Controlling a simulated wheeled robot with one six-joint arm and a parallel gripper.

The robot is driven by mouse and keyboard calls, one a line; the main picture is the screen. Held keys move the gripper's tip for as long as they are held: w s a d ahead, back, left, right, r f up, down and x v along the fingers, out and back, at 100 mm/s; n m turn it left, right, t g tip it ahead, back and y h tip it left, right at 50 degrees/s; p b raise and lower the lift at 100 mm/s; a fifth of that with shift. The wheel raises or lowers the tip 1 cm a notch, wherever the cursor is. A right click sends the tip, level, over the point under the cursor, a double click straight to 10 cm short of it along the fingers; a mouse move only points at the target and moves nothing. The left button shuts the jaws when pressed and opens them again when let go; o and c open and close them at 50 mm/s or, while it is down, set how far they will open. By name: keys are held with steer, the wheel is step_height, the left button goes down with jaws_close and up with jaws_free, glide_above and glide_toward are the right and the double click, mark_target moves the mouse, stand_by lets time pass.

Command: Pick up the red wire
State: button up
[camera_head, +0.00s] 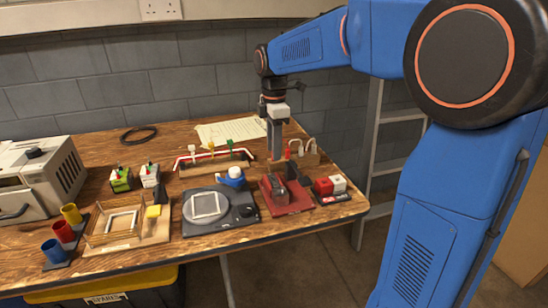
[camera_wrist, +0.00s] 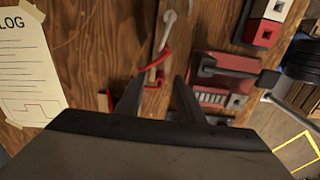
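The red wire (camera_wrist: 163,56) shows in the wrist view as a short red piece on a narrow wooden block, just beyond my fingertips. In the head view a small red piece (camera_head: 287,154) shows beside my gripper, partly hidden by it. My gripper (camera_head: 277,157) points down over the back right of the table. In the wrist view its two dark fingers (camera_wrist: 158,88) are apart with nothing clearly held between them. The red wire lies near the gap between the fingers. I cannot tell how high the fingertips are above it.
A white hooked wire (camera_wrist: 168,27) is close beside the red one. A red base with a dark clamp-like device (camera_head: 285,196) stands in front of my gripper. A paper sheet (camera_head: 231,130) lies behind.

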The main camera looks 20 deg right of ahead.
jaws_close()
